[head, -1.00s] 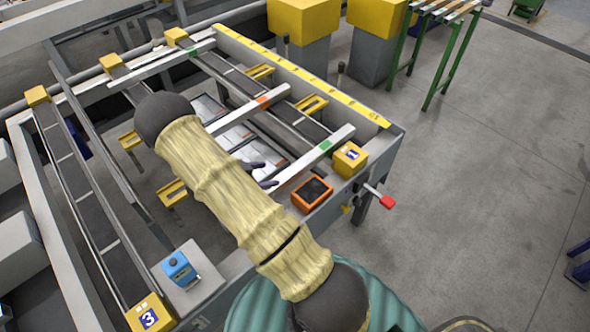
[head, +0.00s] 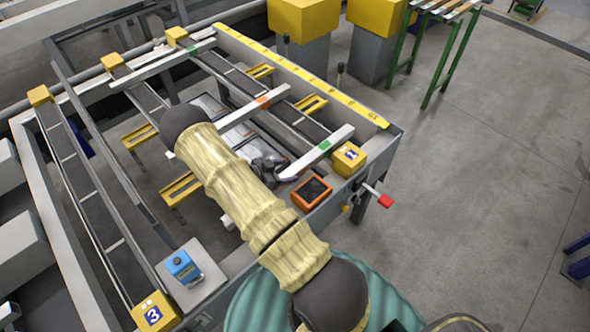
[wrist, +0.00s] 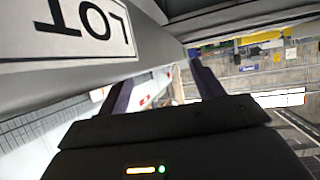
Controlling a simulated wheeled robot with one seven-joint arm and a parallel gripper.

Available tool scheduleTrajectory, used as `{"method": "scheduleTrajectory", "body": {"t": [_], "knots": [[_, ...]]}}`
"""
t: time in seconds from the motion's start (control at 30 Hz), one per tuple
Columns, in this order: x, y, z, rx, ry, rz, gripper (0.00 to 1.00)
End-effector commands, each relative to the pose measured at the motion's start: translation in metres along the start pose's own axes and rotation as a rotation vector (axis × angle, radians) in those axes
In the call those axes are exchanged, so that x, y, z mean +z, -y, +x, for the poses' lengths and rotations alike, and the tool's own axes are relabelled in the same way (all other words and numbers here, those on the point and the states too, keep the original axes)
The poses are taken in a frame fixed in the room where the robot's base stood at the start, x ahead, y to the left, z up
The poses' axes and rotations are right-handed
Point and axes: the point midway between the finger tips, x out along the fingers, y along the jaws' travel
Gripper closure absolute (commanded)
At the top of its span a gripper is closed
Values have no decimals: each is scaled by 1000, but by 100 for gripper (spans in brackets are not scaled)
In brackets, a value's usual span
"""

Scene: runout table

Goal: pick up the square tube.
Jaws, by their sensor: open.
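Three pale bars lie across the runout table. One with a green mark (head: 321,150) is at the near right, one with an orange mark (head: 258,107) is in the middle, and one with a green mark (head: 160,68) is at the far left. I cannot tell from their shape which is the square tube. My gripper (head: 272,172) is beside the left end of the near-right bar, partly hidden by my arm. In the wrist view its two dark fingers (wrist: 158,75) are apart with nothing held. A grey bar with a LOT label (wrist: 60,62) crosses close at the upper left.
A yellow block marked 1 (head: 348,158) and an orange-rimmed tray (head: 312,192) are near the gripper. A red-ended handle (head: 384,200) sticks out at the table corner. A blue box (head: 182,267) stands at the near left.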

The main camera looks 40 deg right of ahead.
Motion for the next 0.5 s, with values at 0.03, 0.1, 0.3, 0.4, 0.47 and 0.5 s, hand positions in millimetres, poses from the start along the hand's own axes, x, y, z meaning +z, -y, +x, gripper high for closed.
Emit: {"method": "scheduleTrajectory", "body": {"t": [0.03,0.1,0.3,0.4,0.47,0.5], "knots": [[-2,1,6,2,-1,-2,33],[-2,1,16,1,-2,-1,33],[0,1,27,-1,0,1,33],[0,2,27,-1,0,1,33],[0,2,27,-1,0,1,33],[0,2,27,-1,0,1,33]]}}
